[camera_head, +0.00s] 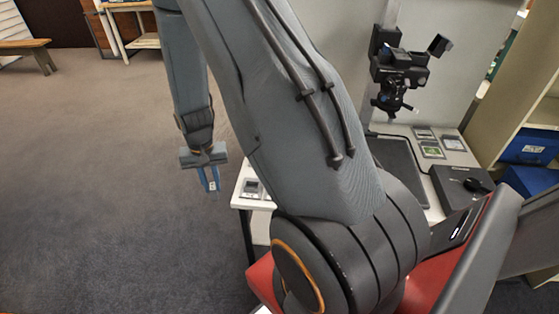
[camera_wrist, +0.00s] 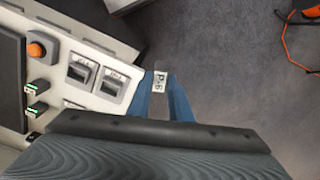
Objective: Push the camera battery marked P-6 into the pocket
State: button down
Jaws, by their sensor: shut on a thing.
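My gripper (camera_head: 211,184) hangs over the floor left of the white table in the head view. Two grey-framed pockets, a left one (camera_wrist: 82,71) and a right one (camera_wrist: 112,83), sit side by side near that edge. They have small labels I cannot read with certainty. One frame (camera_head: 253,188) shows at the table's corner in the head view.
An orange button (camera_wrist: 36,49) and two dark items with green lights (camera_wrist: 38,86) lie left of the pockets. A camera (camera_head: 400,68) on a stand and a black box (camera_head: 455,190) are on the table. My arm hides much of the table. An orange cable (camera_wrist: 286,42) lies on the floor.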

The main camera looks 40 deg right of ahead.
jog(key=s+d+f+m+p, duration=0.1)
jog(key=s+d+m, duration=0.2)
jog(key=d+m, duration=0.8)
jog(key=s+d+f+m+p, duration=0.1)
jog(key=s+d+m, duration=0.2)
jog(key=d+m, duration=0.85)
jog(key=shift+n, duration=0.45)
jog(key=shift+w+f+b, duration=0.15)
jog(key=shift+f+b, duration=0.7)
jog(key=shift+f, duration=0.45)
jog(key=shift+w+f+b, duration=0.1)
jog(key=shift+f+b, duration=0.75)
jog(key=shift+f, duration=0.4)
jog(key=shift+f+b, duration=0.75)
jog(key=shift+f, duration=0.55)
jog(key=c, duration=1.5)
grip_release()
jog(key=shift+c, duration=0.2)
jog(key=shift+r, duration=0.1)
jog(key=shift+r+p, duration=1.8)
jog(key=shift+r, duration=1.15)
